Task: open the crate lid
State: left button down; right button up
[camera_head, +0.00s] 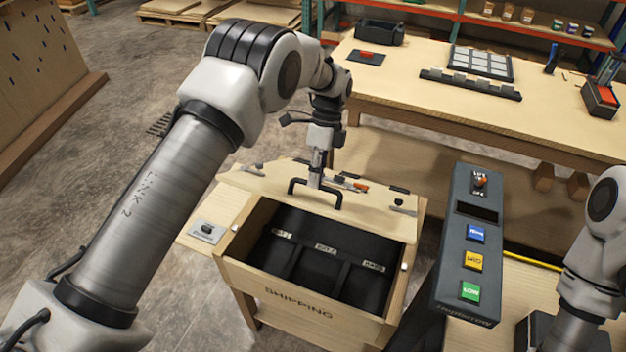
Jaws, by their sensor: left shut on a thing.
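The wooden crate (303,305), marked SHIPPING, stands on legs in the middle of the view. Its pale wooden lid (374,212) lies back over the rear part, leaving the front part open. I cannot tell if the lid lies flat or slightly tilted. My left gripper (316,183) points down from above and is shut on the lid's black handle (335,201). The black interior (310,262) shows several labelled compartments, with nothing visible in them. My right arm shows at the right edge; its gripper is not in view.
A dark console (470,250) with blue, yellow and green buttons and a switch stands right of the crate. A small plate with a black knob (207,229) is at the crate's left. A long workbench (400,90) holds trays behind. Open floor lies to the left.

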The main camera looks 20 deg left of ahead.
pick_arm(q)
jog(key=shift+w+f, duration=0.1)
jog(key=shift+w, duration=0.05)
jog(key=c, duration=1.5)
grip_release()
jog(key=o, duration=0.3)
jog(key=shift+w+d+f, duration=0.1)
jog(key=shift+w+f, duration=0.2)
jog(key=shift+w, duration=0.2)
jog(key=shift+s+r, duration=0.2)
jog(key=shift+s, duration=0.15)
jog(key=shift+w+r, duration=0.1)
jog(key=shift+w, duration=0.1)
jog(key=v, duration=1.1)
jog(key=shift+w+r, duration=0.1)
jog(key=shift+r, duration=0.25)
